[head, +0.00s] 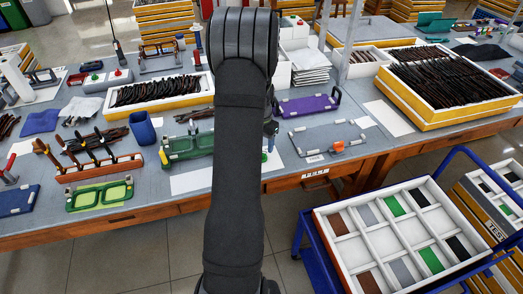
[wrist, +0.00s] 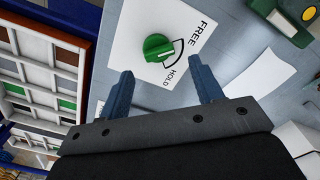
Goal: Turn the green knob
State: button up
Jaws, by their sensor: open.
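The green knob (wrist: 158,47) sits on a white card (wrist: 185,30) lettered FREE and HOLD, with a black arc between the words. A pale line marks the knob's raised grip, which points roughly toward the arc near HOLD. My gripper (wrist: 160,74) is open in the wrist view, with one blue finger at the knob's lower left and one at its lower right. Nothing is between the fingers, and they appear apart from the knob. In the head view my own arm hides the gripper, and I cannot make out the knob clearly there.
A green fixture (wrist: 283,20) stands at the wrist view's upper right, near a blank white sheet (wrist: 262,75). In the head view, a purple fixture (head: 307,104) and a grey board (head: 328,138) lie right of my arm. A sectioned white tray (head: 405,230) stands in front of the bench.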

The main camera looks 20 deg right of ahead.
jog(key=shift+f, duration=2.15)
jog(key=shift+c, duration=0.4)
jog(key=c, duration=0.9)
jog(key=shift+n, duration=0.6)
jog(key=o, duration=1)
jog(key=shift+r, duration=0.1)
